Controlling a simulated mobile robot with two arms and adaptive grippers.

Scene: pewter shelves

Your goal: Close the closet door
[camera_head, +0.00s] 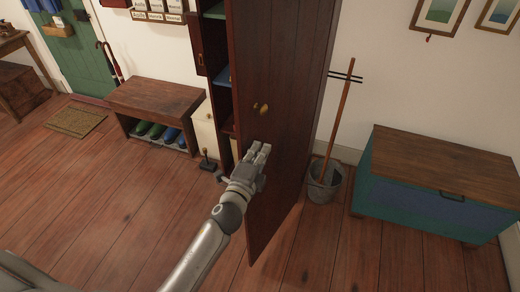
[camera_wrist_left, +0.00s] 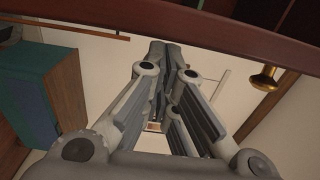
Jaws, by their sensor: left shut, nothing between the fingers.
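The closet door (camera_head: 282,75) is a tall dark red-brown panel standing swung open, with a small brass knob (camera_head: 263,109) on its face. Left of it, the closet's inside shows as a narrow strip with shelves. My left gripper (camera_head: 263,148) is shut and empty, below the knob and in front of the door's face. In the left wrist view, the closed fingers (camera_wrist_left: 171,52) point toward the door's edge (camera_wrist_left: 150,30), which crosses the top; the knob (camera_wrist_left: 265,79) shows at right. I cannot tell whether the fingertips touch the door. My right gripper is not in view.
A teal chest with a wooden lid (camera_head: 440,168) and a metal bucket (camera_head: 325,181) holding a wooden pole stand to the right of the door. A shoe bench (camera_head: 158,96) stands at left. The plank floor (camera_head: 110,200) in front is largely clear.

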